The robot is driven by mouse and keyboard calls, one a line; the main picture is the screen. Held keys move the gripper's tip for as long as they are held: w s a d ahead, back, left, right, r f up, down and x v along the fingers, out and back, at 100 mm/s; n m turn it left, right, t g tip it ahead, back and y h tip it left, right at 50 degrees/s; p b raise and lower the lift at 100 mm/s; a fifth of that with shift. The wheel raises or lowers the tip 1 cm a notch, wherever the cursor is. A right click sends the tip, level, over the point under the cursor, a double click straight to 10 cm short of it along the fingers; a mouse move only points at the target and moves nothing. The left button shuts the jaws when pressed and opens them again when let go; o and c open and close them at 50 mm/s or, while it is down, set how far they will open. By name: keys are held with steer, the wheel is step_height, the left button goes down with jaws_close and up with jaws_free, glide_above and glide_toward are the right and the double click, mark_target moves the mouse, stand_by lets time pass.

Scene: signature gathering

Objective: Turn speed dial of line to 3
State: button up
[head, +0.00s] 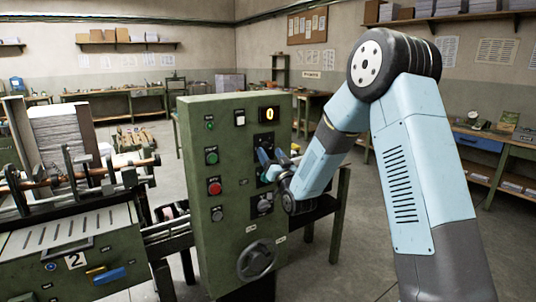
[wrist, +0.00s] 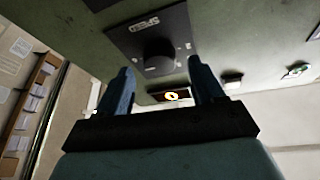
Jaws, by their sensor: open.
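The green control panel (head: 235,222) stands in the middle of the head view. Its round black speed dial sits on a black plate marked SPEED in the wrist view (wrist: 158,55). The dial is just below the lit display (head: 269,114), and shows in the head view on its plate (head: 264,140). The display reads 0 and shows in the wrist view too (wrist: 172,96). My gripper (head: 267,160) is open in front of the panel's right side, its fingers apart and empty (wrist: 162,78). The dial appears beyond the fingertips, apart from them. The pointer setting is too dark to read.
Below the dial are further controls, including a lower knob (head: 264,204), partly near my arm. A green button (head: 212,156), red button (head: 214,187) and large handwheel (head: 257,260) are on the panel. A machine (head: 70,250) stands at left; open floor lies at right.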

steer(key=shift+w+a+r, duration=0.25)
steer(key=shift+w, duration=0.25)
steer(key=shift+c, duration=0.4)
